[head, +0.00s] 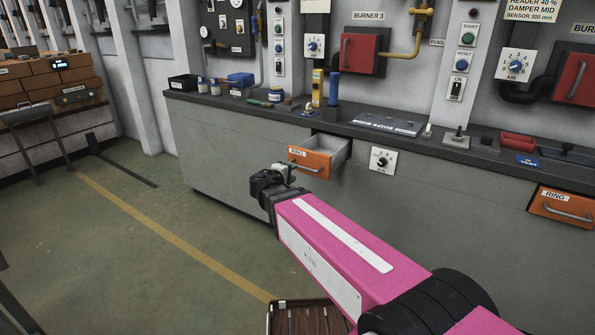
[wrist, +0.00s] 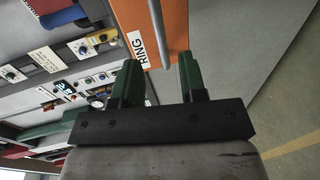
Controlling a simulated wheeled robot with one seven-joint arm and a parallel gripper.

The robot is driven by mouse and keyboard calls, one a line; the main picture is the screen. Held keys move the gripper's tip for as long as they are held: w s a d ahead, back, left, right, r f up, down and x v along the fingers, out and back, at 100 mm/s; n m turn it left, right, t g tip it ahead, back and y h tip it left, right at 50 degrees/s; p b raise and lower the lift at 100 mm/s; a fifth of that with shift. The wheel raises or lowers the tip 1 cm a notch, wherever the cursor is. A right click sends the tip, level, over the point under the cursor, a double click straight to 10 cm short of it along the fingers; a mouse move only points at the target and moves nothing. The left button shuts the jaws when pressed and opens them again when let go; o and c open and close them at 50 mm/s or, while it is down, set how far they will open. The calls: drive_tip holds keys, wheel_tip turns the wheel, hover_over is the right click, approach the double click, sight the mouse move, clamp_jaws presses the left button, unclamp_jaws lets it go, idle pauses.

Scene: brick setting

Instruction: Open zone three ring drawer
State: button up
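The orange-fronted drawer (head: 312,163) labelled RING, below the BURNER 3 panel, stands pulled out from the grey counter with its grey inside showing. Its metal bar handle (head: 303,165) is on the front. The orange front (wrist: 172,22) also fills the upper middle of the wrist view. My gripper (head: 287,168) is at the left end of the drawer front. In the wrist view its green fingers (wrist: 158,68) are apart, with the handle bar (wrist: 158,35) between them and gaps visible on both sides. The exact depth of the bar between the fingers is hard to tell.
Another orange RING drawer (head: 562,206) at the far right is shut. A dial plate (head: 382,161) sits just right of the open drawer. The dark countertop (head: 225,102) carries jars, bins and tools. The green floor (head: 165,215) left of my arm is clear.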

drive_tip(key=shift+v, duration=1.4)
drive_tip(key=shift+f, duration=0.1)
drive_tip(key=s+d+f+m+g+y, duration=0.4)
drive_tip(key=d+f, duration=0.4)
drive_tip(key=f, duration=0.2)
drive_tip(key=s+d+f+m+g+y, duration=0.5)
drive_tip(key=s+d+f+m+g, duration=0.1)
drive_tip(key=s+d+f+g, duration=0.2)
wheel_tip(320, 180, down, 2)
drive_tip(key=shift+s+d+f+m+g, duration=0.1)
drive_tip(key=shift+s+d+m+g, duration=0.3)
drive_tip(key=shift+s+d, duration=0.15)
